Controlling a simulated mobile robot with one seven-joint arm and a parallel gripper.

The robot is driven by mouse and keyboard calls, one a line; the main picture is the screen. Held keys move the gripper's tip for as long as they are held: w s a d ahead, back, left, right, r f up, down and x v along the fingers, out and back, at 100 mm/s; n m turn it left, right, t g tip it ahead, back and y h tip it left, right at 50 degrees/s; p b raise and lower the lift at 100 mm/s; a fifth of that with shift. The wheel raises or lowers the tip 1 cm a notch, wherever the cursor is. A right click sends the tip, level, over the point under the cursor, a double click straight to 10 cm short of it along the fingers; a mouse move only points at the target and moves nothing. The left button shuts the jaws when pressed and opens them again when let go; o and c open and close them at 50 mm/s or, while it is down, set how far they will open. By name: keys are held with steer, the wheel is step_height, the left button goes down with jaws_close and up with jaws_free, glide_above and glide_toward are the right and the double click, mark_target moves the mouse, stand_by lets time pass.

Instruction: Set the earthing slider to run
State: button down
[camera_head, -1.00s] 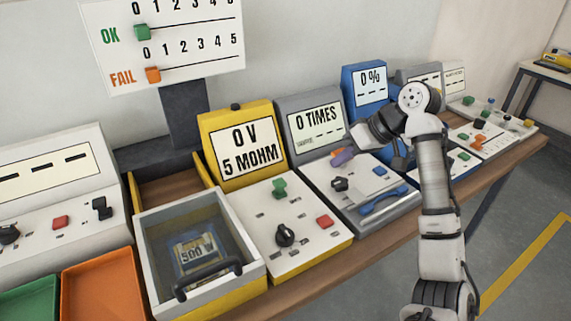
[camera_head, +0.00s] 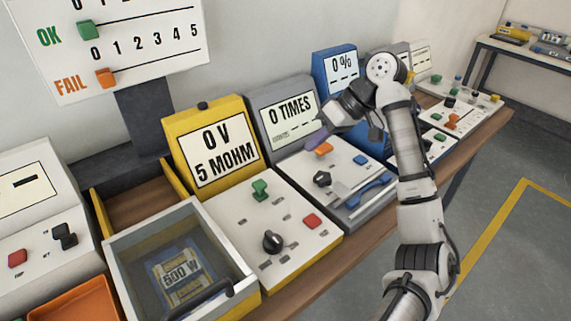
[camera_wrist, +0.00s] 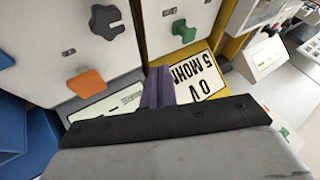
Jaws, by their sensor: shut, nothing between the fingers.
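I cannot read which control is the earthing slider. A green slider knob (camera_head: 260,190) stands on the white panel of the yellow tester (camera_head: 318,217), whose screen (camera_head: 217,153) reads 0 V, 5 MOHM. An orange knob (camera_head: 323,148) is on the grey station, whose screen (camera_head: 290,121) reads 0 TIMES. My gripper (camera_head: 316,138), with purple fingers, is shut and empty, just behind the orange knob near that screen's lower edge. In the wrist view, the fingers (camera_wrist: 158,88) lie between the orange knob (camera_wrist: 87,83) and the green knob (camera_wrist: 184,31), apart from both.
A black rotary knob (camera_head: 272,242) and red button (camera_head: 312,221) share the yellow tester's panel. A black knob (camera_head: 322,179) and blue handle (camera_head: 370,187) are on the grey station.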

mark_target(260, 190)
steer(key=p+x, duration=0.2)
steer(key=x, duration=0.7)
steer(key=shift+a+f, duration=0.1)
steer(key=shift+a, duration=0.05)
steer(key=s+a, duration=0.1)
steer(key=s+a+p, duration=0.1)
steer(key=shift+a, duration=0.35)
steer(key=shift+s+a+f+p, duration=0.15)
steer(key=shift+a+f+p, duration=0.05)
steer(key=shift+a+p, duration=0.15)
